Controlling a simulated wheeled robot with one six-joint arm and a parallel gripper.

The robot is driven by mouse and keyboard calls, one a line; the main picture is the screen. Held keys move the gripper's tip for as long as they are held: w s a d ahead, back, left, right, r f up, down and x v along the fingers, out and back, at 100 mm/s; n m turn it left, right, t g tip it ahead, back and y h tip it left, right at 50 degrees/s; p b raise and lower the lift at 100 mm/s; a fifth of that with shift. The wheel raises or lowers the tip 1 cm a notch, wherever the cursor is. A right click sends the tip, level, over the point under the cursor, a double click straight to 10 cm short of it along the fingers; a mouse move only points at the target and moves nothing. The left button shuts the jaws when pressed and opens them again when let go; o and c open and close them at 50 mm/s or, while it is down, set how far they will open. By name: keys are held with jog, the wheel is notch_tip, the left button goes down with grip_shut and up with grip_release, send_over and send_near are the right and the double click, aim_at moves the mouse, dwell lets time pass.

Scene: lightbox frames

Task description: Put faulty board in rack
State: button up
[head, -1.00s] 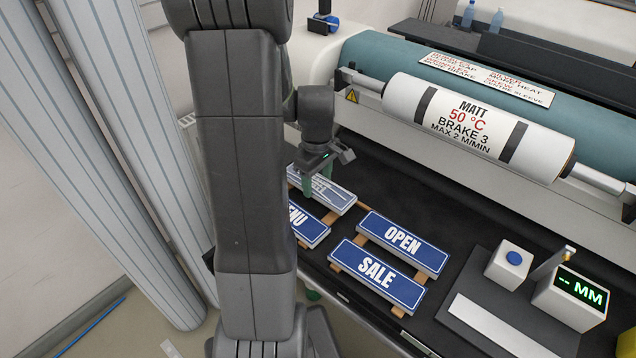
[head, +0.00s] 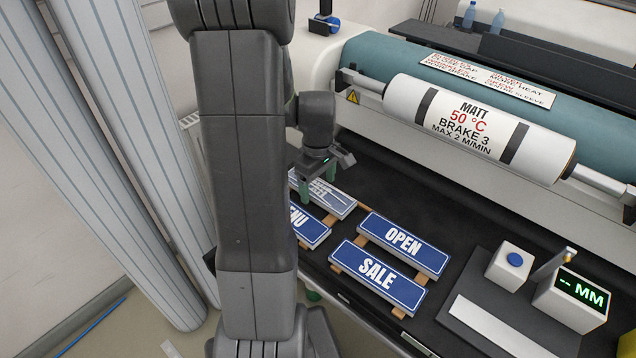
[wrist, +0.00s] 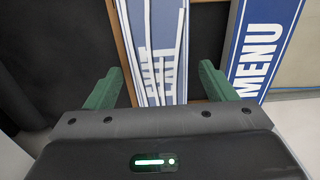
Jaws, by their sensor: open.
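A blue-and-white board (head: 338,204) with doubled, streaked lettering lies on wooden slats at the left of the dark bed. In the wrist view this board (wrist: 157,45) reads like EXIT printed twice, with white streaks. My gripper (head: 318,188) is open over it. In the wrist view my gripper's green fingers (wrist: 160,88) stand apart on either side of the board, with nothing clamped; whether they touch its edges I cannot tell. Clean blue boards lie beside it: MENU (head: 307,226), OPEN (head: 402,243) and SALE (head: 377,275). I cannot make out a rack.
A laminating machine with a white MATT roll (head: 480,125) stands behind the boards. A grey plate (head: 500,325), a blue-buttoned box (head: 510,265) and a display (head: 572,300) reading "-- MM" are at right. Dark bed is clear between boards and machine.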

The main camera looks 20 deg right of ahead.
aim_at(318, 189)
notch_tip(318, 189, up, 12)
dwell(0.4)
